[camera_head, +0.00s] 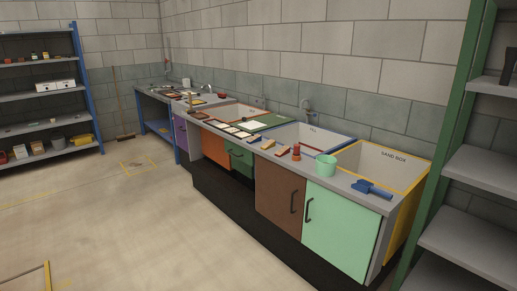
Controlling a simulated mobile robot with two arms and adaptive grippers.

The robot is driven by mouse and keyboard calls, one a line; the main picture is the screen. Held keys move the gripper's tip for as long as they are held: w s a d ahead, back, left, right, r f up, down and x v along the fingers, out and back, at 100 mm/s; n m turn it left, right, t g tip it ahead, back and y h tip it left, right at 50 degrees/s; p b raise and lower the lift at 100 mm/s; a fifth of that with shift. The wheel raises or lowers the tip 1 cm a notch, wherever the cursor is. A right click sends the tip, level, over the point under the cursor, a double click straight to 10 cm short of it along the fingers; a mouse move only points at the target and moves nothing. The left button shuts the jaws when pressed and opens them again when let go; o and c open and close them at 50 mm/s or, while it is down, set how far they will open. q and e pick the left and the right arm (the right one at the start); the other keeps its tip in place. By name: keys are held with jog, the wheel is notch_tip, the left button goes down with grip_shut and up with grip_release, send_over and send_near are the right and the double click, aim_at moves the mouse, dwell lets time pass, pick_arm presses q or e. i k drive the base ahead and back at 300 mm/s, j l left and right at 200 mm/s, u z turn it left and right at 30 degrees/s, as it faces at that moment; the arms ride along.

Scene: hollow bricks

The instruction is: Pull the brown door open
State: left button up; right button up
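The brown door (280,200) is in the lower front of the counter unit, right of centre in the head view. It looks closed, flush with the front. A dark vertical handle (293,202) is on its right side. The mint green door (340,230) is directly to its right, with its own dark handle (308,209) near the brown door's edge. Neither of my grippers shows in this view.
A green-framed shelf (485,170) stands at the right, close to the sand box (385,168). The floor (120,225) before the counter is largely clear.

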aim_at(280, 192)
jog(key=i+j, duration=0.1)
jog(key=i, duration=0.5)
jog(key=i+j+z, duration=0.1)
jog(key=i, duration=0.45)
